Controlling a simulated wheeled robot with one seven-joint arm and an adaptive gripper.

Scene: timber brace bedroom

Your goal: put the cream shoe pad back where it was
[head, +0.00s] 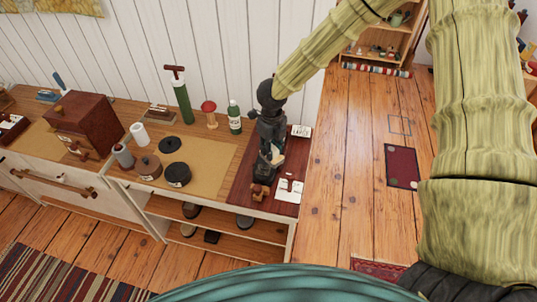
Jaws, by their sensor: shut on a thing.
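My gripper (269,166) points down over the dark red mat (239,186) at the right end of the cabinet top. It is shut on a small cream piece (277,157), which looks like the cream shoe pad. The dark fingers hide part of the pad. I cannot tell whether the pad touches anything below. A small brown wooden item (260,192) is just below the fingertips in the picture. A white card (288,195) with a dark red item on it is to its right.
A green bottle (234,120), a red-topped stand (209,110) and a green cylinder (181,98) stand left of my gripper. Round dark tins (177,174) stand on the tan mat (212,165). A brown box (83,122) is farther left. Shelves below hold dark items.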

